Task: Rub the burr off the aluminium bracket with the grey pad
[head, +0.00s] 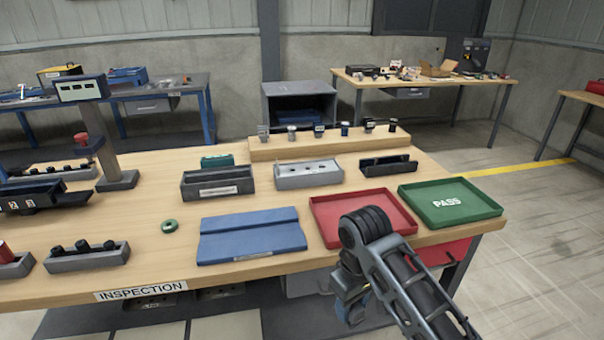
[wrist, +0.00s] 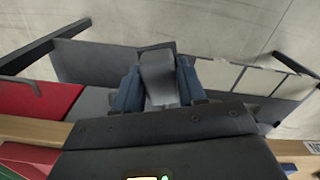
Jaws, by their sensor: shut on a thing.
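My gripper (head: 348,310) hangs low at the front edge of the inspection bench, below the red tray. In the wrist view, its blue fingers (wrist: 160,85) are shut on a plain grey block (wrist: 158,70), which looks like the grey pad. The fingers hide its sides. In the head view I cannot make out the held block. I cannot pick out the aluminium bracket or a burr for certain in either view.
Bare wood lies left of the blue plate.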

